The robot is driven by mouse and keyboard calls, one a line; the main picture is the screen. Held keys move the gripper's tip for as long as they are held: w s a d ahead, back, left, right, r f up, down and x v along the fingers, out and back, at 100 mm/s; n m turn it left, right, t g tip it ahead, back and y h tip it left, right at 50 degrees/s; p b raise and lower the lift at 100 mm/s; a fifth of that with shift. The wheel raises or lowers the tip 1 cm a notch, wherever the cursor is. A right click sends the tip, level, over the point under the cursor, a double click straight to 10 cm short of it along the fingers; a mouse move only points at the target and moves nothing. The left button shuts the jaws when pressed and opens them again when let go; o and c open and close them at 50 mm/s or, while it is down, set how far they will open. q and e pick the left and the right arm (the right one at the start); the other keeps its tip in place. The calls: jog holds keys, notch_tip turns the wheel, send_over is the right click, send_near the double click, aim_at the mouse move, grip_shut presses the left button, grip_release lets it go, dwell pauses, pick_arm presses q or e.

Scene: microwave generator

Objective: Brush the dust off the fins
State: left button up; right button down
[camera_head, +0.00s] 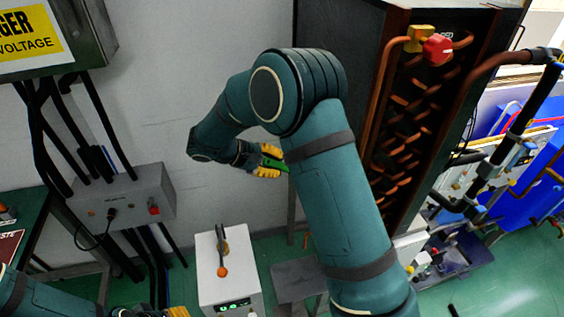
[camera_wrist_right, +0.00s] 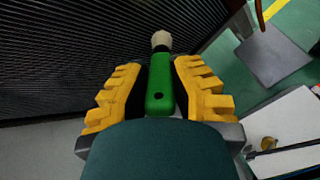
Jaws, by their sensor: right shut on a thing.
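My right gripper (camera_head: 268,161) has yellow fingers and is shut on a green brush (camera_head: 276,164), beside the dark cabinet (camera_head: 340,42). In the right wrist view the gripper (camera_wrist_right: 160,85) clasps the brush's green handle (camera_wrist_right: 160,88), and its pale round bristle head (camera_wrist_right: 161,39) points away from me. The dark fins (camera_wrist_right: 60,62) fill the upper left of that view. I cannot tell whether the bristles touch them. No dust can be made out on the fins. A bit of my left gripper (camera_head: 176,312) shows at the bottom edge, mostly cut off.
Copper tubes (camera_head: 405,125) and a red-knobbed valve (camera_head: 437,49) are on the cabinet's front. A white box (camera_head: 229,272) with a green display stands below my right arm, next to a grey stool (camera_head: 298,278). A grey wall box (camera_head: 130,197) with cables is at left.

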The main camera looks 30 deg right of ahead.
jog(key=shift+s+d+f, duration=0.1)
jog(key=shift+s+d, duration=0.05)
jog(key=shift+d, duration=0.05)
jog(key=shift+s+d, duration=0.25)
jog(key=shift+d, duration=0.7)
jog(key=shift+s+d, duration=0.2)
jog(key=shift+d, duration=0.7)
jog(key=shift+s+d, duration=0.25)
jog(key=shift+d, duration=0.7)
jog(key=shift+s+d, duration=0.15)
jog(key=shift+d, duration=0.4)
